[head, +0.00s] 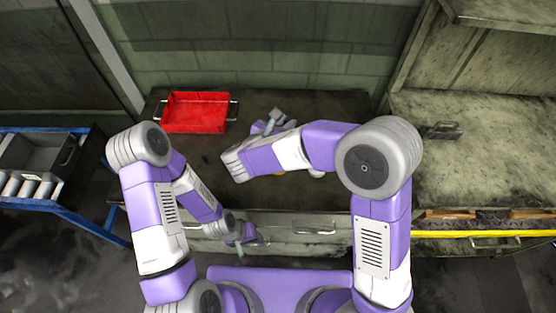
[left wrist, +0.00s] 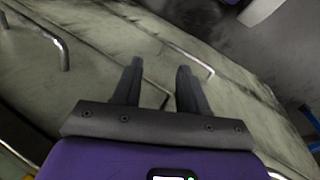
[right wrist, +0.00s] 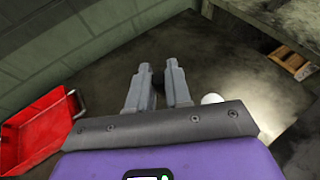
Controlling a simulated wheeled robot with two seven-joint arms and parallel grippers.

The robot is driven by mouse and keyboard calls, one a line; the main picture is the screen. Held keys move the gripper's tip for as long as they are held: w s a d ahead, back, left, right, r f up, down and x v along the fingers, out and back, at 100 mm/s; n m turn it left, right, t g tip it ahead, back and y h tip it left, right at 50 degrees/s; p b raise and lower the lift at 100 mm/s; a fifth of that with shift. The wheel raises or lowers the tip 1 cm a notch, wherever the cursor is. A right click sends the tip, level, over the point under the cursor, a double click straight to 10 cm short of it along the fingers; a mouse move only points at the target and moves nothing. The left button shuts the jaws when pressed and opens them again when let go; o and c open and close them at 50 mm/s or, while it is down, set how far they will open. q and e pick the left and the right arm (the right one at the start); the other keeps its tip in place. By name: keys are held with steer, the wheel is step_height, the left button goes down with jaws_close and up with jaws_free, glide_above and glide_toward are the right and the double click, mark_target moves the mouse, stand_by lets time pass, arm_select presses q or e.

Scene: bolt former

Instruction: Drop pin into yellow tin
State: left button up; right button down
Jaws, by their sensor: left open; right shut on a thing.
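My right gripper (head: 272,122) is over the dark workbench, to the right of the red tray. In the right wrist view its fingers (right wrist: 158,68) are close together on a small dark piece (right wrist: 159,88), mostly hidden between them; I take it for the pin. My left gripper (head: 250,237) is low, by the front of the bench drawers. In the left wrist view its fingers (left wrist: 160,68) are apart with nothing between them. I cannot make out a yellow tin. An orange bit and a white item (head: 317,173) show just under my right forearm, mostly hidden.
The red tray (head: 197,112) with handles is at the back left of the workbench (head: 330,197). A blue-framed rack with a grey bin (head: 47,152) stands at the left. A second bench (head: 490,150) with a dark metal object (head: 443,131) is at the right.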

step_height(320, 180, down, 5)
steer(key=b, duration=0.3)
steer(key=shift+r, duration=0.1)
steer(key=c, duration=1)
jaws_free()
steer(key=v, duration=0.7)
steer(key=shift+s+a+r+p, duration=0.1)
steer(key=shift+s+r+p, duration=0.15)
steer(key=shift+p, duration=0.1)
steer(key=shift+f, duration=0.1)
